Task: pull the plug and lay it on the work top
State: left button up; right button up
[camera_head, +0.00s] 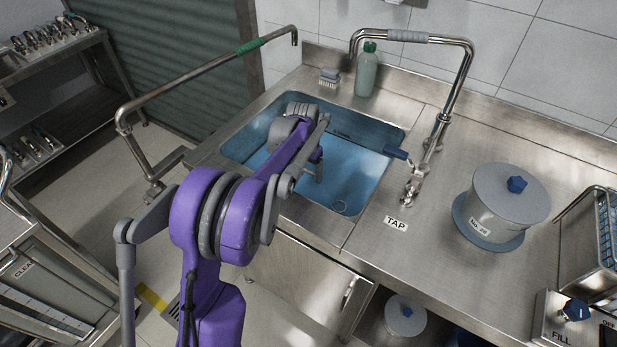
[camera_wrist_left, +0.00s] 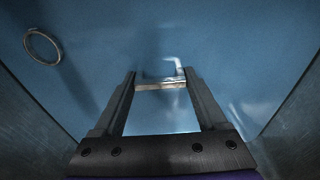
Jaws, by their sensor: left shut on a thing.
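My left gripper (camera_head: 318,172) is down inside the sink (camera_head: 231,150), apart from the ring on its floor. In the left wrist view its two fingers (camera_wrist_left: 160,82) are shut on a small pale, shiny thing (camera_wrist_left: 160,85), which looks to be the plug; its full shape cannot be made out. A round metal ring (camera_wrist_left: 42,45), apparently the drain, lies on the blue sink floor; in the head view it shows near the front right (camera_head: 340,206). The bare work top (camera_head: 375,262) lies right of the sink. My right gripper is not in view.
A tall tap (camera_head: 465,62) stands right of the sink, beside a TAP label (camera_head: 396,223). A lidded pot (camera_head: 508,203) and a wire rack (camera_head: 605,235) stand farther right. A green bottle (camera_head: 366,70) and brush (camera_head: 329,78) are behind the sink.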

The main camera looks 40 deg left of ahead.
aim_at(309, 171)
pick_arm(q)
notch_tip(309, 171, up, 9)
jog(key=shift+p, duration=1)
notch_tip(309, 171, up, 18)
jog(key=p, duration=1.1)
jog(key=shift+r+p, duration=0.25)
jog(key=shift+p, duration=0.15)
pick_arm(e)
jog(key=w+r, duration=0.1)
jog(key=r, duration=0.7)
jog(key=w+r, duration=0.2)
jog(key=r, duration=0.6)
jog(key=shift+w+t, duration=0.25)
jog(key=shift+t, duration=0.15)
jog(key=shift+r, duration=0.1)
pick_arm(q)
jog(key=shift+s, duration=0.1)
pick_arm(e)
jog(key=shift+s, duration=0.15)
